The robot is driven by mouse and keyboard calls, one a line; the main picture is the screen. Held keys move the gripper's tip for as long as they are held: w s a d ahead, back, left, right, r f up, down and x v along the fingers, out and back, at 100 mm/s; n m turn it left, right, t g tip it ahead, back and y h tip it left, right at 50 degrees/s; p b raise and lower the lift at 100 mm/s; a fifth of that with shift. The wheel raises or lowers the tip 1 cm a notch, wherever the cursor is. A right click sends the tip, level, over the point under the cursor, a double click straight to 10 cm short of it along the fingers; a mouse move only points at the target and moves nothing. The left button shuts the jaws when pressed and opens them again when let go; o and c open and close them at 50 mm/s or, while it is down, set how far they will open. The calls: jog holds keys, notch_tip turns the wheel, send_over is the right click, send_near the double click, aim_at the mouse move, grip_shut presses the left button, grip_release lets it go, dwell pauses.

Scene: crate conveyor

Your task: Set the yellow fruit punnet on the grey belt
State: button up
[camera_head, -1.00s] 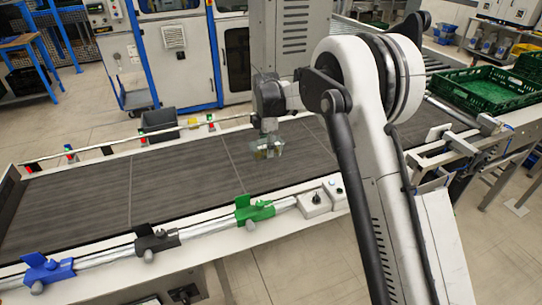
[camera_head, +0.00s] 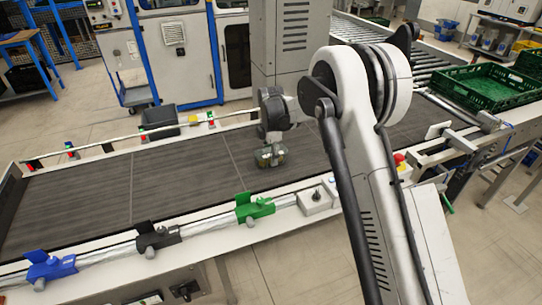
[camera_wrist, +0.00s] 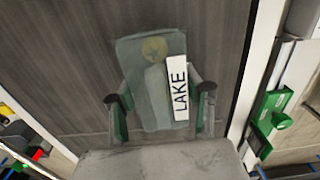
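A clear punnet (camera_head: 270,157) hangs in my gripper (camera_head: 273,141) over the middle of the grey belt (camera_head: 185,178). Any gap beneath it is too small to tell. In the wrist view the punnet (camera_wrist: 150,85) carries a white label (camera_wrist: 177,88) reading LAKE, and a yellow round patch shows near its far end. The two fingers of my gripper (camera_wrist: 160,103) stand on either side of the punnet, close against its walls. Its contents are blurred, and its underside is hidden.
Blue (camera_head: 50,268), black (camera_head: 157,237) and green (camera_head: 254,207) clamps line the belt's near rail. A dark bin (camera_head: 160,120) stands behind the far rail. Green crates (camera_head: 487,89) sit at the right. The belt's left part is bare.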

jog(key=o, duration=0.4)
jog(key=shift+r, duration=0.1)
notch_tip(320, 180, up, 12)
jog(key=shift+r+b, duration=0.2)
jog(key=shift+b, duration=0.3)
jog(key=s+d+r+m+t, duration=0.3)
jog(key=s+d+r+m, duration=0.7)
jog(key=s+d+r, duration=0.55)
jog(key=s+d+f+m+t, duration=0.1)
jog(key=s+m, duration=0.3)
jog(key=s, duration=0.5)
jog(key=s+d+f+m+t, duration=0.1)
jog(key=s+d+m, duration=0.3)
jog(key=s, duration=0.5)
jog(key=s+d+f+m+t, duration=0.2)
jog(key=s+m, duration=0.2)
jog(key=s, duration=0.5)
jog(key=shift+d+f+m, duration=0.2)
jog(key=shift+f+m, duration=0.2)
